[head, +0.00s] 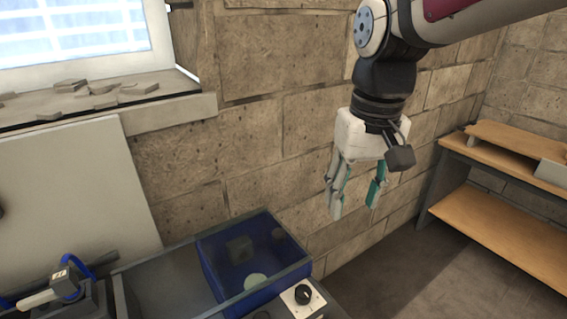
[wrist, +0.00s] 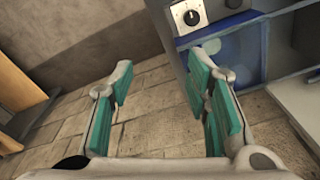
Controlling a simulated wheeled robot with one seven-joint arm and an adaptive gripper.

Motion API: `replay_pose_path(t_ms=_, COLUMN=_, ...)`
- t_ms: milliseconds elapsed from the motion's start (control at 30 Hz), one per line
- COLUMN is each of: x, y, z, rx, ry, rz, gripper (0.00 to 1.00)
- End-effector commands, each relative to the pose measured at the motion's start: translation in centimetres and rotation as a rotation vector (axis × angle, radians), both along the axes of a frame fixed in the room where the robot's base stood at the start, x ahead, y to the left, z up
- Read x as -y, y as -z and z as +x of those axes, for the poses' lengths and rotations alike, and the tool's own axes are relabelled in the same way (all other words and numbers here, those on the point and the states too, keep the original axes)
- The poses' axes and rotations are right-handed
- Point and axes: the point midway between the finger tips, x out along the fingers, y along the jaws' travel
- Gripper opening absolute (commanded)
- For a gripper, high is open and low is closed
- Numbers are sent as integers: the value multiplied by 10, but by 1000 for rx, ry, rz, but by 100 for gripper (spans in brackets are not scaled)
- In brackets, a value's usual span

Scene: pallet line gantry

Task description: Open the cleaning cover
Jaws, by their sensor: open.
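A blue see-through cover (head: 222,252), which looks like the cleaning cover, sits in a grey frame at the lower middle of the head view. A dark block and a pale green round thing show through it. It looks closed, though its hinge and handle cannot be made out. A blue see-through panel (wrist: 238,58) of the same unit shows at the upper right of the wrist view. My gripper (head: 355,202) is open and empty, hanging above and to the right of the cover, apart from it. Its teal-padded fingers (wrist: 162,88) point toward the floor in the wrist view.
A white plate with a black knob (head: 303,296) is beside the cover's front right corner. A blue-and-grey fitting (head: 62,280) stands at lower left. A wooden shelf unit (head: 500,222) is at right. A stone wall stands behind; floor between is clear.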

Motion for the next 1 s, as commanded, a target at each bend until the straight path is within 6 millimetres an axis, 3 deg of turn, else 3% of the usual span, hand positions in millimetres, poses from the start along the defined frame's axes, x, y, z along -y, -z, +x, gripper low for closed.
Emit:
replay_pose_path(t_ms=33, x=-16, y=-8, z=10, rx=-16, ry=-25, rz=-5, gripper=44)
replay_pose_path(t_ms=200, x=-64, y=-6, z=45, rx=-41, ry=-84, rz=-19, gripper=44)
replay_pose_path(t_ms=400, x=-105, y=6, z=66, rx=-59, ry=-128, rz=-33, gripper=44)
replay_pose_path(t_ms=667, x=-120, y=21, z=73, rx=-64, ry=-142, rz=-38, gripper=44)
replay_pose_path(t_ms=1000, x=-119, y=80, z=72, rx=-68, ry=-143, rz=-39, gripper=44)
